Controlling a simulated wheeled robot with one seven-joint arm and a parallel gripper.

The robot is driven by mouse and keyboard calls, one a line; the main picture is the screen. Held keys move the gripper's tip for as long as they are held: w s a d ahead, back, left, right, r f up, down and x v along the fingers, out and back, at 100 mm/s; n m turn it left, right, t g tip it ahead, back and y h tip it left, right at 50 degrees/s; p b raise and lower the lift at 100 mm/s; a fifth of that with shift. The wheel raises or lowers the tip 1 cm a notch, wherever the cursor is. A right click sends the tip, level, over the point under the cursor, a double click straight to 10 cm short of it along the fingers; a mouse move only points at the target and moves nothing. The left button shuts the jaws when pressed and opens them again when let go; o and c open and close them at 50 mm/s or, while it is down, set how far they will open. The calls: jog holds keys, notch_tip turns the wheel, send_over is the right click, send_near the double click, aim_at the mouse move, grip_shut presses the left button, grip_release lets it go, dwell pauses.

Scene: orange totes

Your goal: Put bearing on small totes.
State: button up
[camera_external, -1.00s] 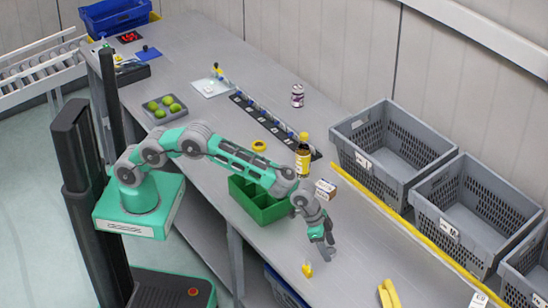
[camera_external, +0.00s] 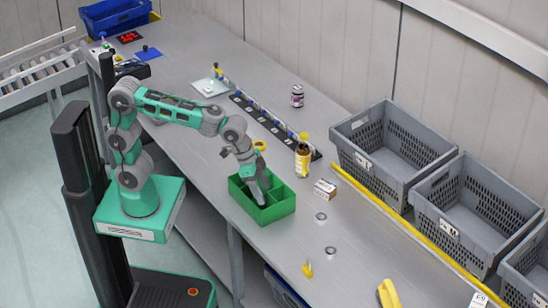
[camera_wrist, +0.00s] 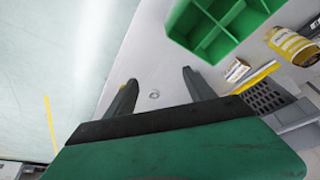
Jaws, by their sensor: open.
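Two small grey ring bearings lie flat on the table: one bearing (camera_external: 321,216) right of the green divided bin (camera_external: 270,215), the other bearing (camera_external: 330,250) nearer the front. One ring bearing (camera_wrist: 154,94) shows between my fingers in the wrist view, on the table beyond the tips. My gripper (camera_external: 262,203) points down and overlaps the green bin in the external view; its exact height is unclear. In the wrist view my gripper (camera_wrist: 158,84) is open and empty. Grey slotted totes, a far tote (camera_external: 395,172) and a middle tote (camera_external: 465,245), stand at the right, their insides looking empty.
A yellow-labelled bottle (camera_external: 302,160) and a small box (camera_external: 325,188) stand between bin and totes. A yellow strip (camera_external: 375,205) runs along the totes. A small yellow item (camera_external: 308,269) and bananas (camera_external: 388,293) lie near the front.

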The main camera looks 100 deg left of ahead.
jog(key=s+a+f, duration=0.1)
jog(key=s+f, duration=0.1)
jog(key=s, duration=0.6)
jog(key=s+a+f, duration=0.1)
jog(key=s+f, duration=0.2)
jog(key=s, duration=0.6)
jog(key=shift+s+a, duration=0.15)
jog(key=shift+a, duration=0.05)
